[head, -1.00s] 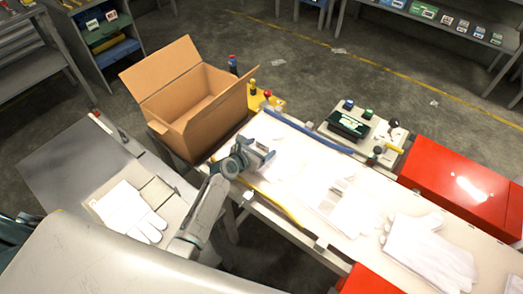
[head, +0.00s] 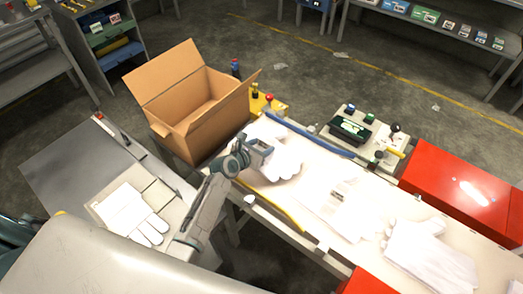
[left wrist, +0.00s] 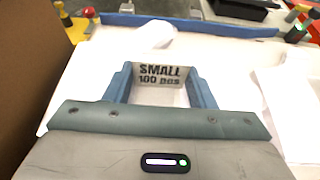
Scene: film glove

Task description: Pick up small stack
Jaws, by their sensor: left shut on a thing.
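My left gripper (head: 264,150) is shut on the small stack (head: 284,164), a pile of white gloves, at the left end of the white table (head: 312,165). In the left wrist view the stack's label (left wrist: 163,75) reads "SMALL 100 pcs" between the two blue fingers of my left gripper (left wrist: 162,88). A rounded white glove part (left wrist: 156,34) shows beyond it. The stack looks slightly raised, but the gap below it is hard to judge. My right gripper is not in view.
An open cardboard box (head: 205,115) stands just left of the held stack. Other white glove stacks lie on the table, one in the middle (head: 335,205) and one at right (head: 430,256). A glove (head: 132,212) lies on the left side table. A red case (head: 465,185) stands at right.

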